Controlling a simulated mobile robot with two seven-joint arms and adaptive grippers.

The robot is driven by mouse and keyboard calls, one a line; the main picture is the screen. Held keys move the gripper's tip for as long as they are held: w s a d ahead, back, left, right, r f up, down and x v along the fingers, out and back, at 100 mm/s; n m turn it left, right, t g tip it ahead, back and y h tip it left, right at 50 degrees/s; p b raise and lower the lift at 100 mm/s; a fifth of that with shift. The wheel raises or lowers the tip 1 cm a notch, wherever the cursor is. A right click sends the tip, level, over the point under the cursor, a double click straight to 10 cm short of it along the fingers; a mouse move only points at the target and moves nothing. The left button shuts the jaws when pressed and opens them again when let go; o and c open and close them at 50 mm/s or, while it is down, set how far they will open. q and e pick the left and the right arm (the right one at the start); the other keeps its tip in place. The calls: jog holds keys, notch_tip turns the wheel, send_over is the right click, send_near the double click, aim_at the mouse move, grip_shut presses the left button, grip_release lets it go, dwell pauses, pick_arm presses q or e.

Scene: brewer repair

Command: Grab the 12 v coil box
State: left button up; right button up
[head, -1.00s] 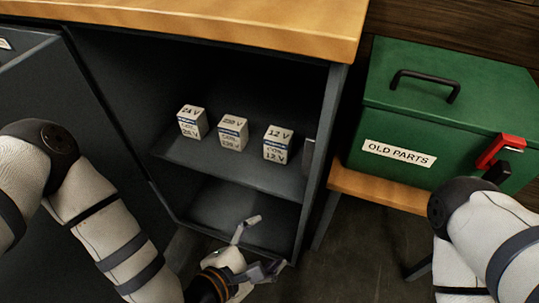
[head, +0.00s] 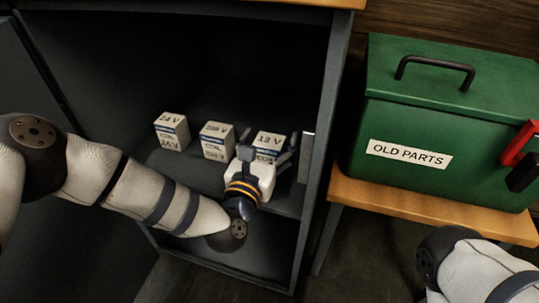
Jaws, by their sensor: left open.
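The 12 V coil box (head: 270,142) is a small white box at the right of a row on the cabinet's upper shelf. The lower part of its front is hidden behind my gripper. My left gripper (head: 268,146) is open in front of this box, its fingers pointing into the cabinet and overlapping the box's sides in the picture. I cannot tell whether the fingers touch it. My right arm shows at the lower right, but its gripper is out of view.
The 24 V box (head: 172,132) and a middle coil box (head: 216,141) stand to the left on the same shelf (head: 200,174). The cabinet's right side wall (head: 322,150) is close to my gripper. A green "OLD PARTS" box (head: 440,115) stands on a wooden bench (head: 420,205).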

pick_arm(q)
jog(key=c, duration=1.4)
